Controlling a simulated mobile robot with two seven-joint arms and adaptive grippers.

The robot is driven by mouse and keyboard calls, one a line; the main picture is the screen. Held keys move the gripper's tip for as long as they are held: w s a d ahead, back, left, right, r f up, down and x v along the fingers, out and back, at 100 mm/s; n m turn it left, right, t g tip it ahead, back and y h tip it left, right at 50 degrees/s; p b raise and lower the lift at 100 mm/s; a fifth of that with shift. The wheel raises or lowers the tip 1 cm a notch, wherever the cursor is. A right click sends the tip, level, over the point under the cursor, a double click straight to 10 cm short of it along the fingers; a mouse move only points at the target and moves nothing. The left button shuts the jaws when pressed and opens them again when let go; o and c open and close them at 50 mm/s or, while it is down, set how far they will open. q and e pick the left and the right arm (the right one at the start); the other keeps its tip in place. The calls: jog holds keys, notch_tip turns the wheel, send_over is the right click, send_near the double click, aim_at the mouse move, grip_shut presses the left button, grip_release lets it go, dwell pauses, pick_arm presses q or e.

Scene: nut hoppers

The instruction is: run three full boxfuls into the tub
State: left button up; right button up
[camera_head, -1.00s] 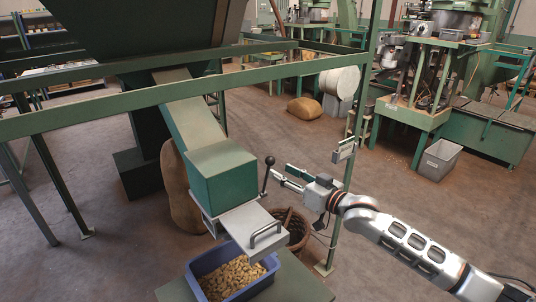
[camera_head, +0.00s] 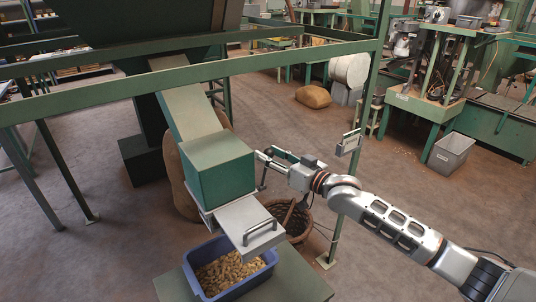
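A green metal box (camera_head: 222,170) sits at the lower end of the sloping chute (camera_head: 188,110). A grey slide plate (camera_head: 240,218) with a bar handle (camera_head: 260,231) sticks out below it. The blue tub (camera_head: 203,247), holding a heap of brown nuts (camera_head: 230,273), stands under the plate. A thin dark lever (camera_head: 263,180) rises at the right side of the box; its knob is hidden by my gripper. My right gripper (camera_head: 263,154) is at the top of this lever, its fingers looking apart; contact cannot be made out. My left gripper is out of view.
The tub stands on a green stand (camera_head: 290,280). A wicker basket (camera_head: 297,222) is on the floor behind it, and a sack (camera_head: 178,180) leans behind the box. A green frame post (camera_head: 357,150) and rail (camera_head: 120,97) bound the hopper.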

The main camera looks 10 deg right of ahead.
jog(key=shift+w+a, duration=0.3)
jog(key=shift+w, duration=0.15)
jog(key=shift+c, duration=0.3)
